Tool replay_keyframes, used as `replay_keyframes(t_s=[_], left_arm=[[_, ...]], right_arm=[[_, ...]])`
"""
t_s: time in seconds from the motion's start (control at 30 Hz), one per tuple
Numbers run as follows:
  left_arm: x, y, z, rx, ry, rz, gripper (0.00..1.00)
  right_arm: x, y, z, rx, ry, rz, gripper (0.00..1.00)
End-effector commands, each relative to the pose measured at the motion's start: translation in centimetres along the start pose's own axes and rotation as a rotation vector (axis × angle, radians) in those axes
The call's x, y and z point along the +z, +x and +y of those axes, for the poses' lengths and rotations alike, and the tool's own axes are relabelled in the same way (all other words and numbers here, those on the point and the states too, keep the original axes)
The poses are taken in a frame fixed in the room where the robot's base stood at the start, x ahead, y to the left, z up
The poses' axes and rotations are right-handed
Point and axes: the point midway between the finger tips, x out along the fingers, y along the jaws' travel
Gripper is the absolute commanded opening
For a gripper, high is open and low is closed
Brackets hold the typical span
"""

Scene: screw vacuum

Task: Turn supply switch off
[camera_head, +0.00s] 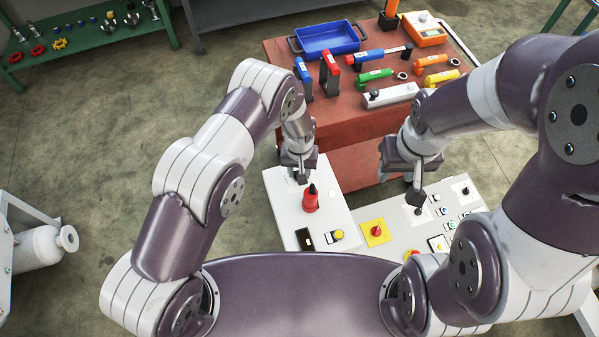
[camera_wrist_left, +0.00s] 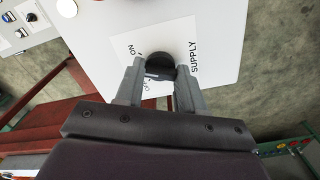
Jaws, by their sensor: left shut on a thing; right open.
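The supply switch is a black round knob (camera_wrist_left: 158,62) on a white label plate (camera_wrist_left: 128,50) printed SUPPLY and ON. A second position mark is partly hidden by a finger. My left gripper (camera_wrist_left: 160,85) is shut on the knob, one finger on each side. In the head view my left gripper (camera_head: 301,179) reaches down to the top end of the white left panel (camera_head: 288,215), and the knob is hidden under it. My right gripper (camera_head: 416,197) is open and points down over the right panel (camera_head: 405,232), near a small white plate.
The right panel bears a yellow plate with a red knob (camera_head: 376,231) and several buttons. Behind is a red-brown table (camera_head: 345,125) with tools and a blue tray (camera_head: 329,39).

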Motion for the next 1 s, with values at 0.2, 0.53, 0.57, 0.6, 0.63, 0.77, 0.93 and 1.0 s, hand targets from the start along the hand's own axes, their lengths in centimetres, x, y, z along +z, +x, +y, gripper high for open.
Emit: replay_keyframes(t_s=[0.2, 0.53, 0.57, 0.6, 0.63, 0.77, 0.93, 1.0], left_arm=[[-0.1, 0.3, 0.0, 0.002, -0.204, 0.003, 0.08], [-0.1, 0.2, 0.0, 0.002, -0.517, 0.003, 0.08], [-0.1, 0.2, 0.0, 0.002, -0.545, 0.002, 0.08], [-0.1, 0.2, 0.0, 0.001, -0.583, 0.001, 0.08], [-0.1, 0.2, 0.0, 0.001, -0.612, 0.002, 0.08], [-0.1, 0.2, 0.0, 0.002, -0.734, 0.002, 0.08], [-0.1, 0.1, 0.0, 0.002, -0.886, 0.002, 0.08], [-0.1, 0.1, 0.0, 0.002, -0.943, 0.002, 0.08]], right_arm=[[0.3, 2.2, 0.0, 0.0, 0.0, 0.0, 0.43], [0.5, 4.3, 0.0, 0.0, 0.0, 0.0, 0.43], [0.5, 4.4, 0.0, 0.0, 0.0, 0.0, 0.43], [0.6, 4.7, 0.0, 0.0, 0.0, 0.0, 0.43], [0.6, 4.8, 0.0, 0.0, 0.0, 0.0, 0.43], [0.7, 5.5, 0.0, 0.0, 0.0, 0.0, 0.43], [0.7, 6.1, 0.0, 0.0, 0.0, 0.0, 0.43], [0.8, 6.4, 0.0, 0.0, 0.0, 0.0, 0.43]])
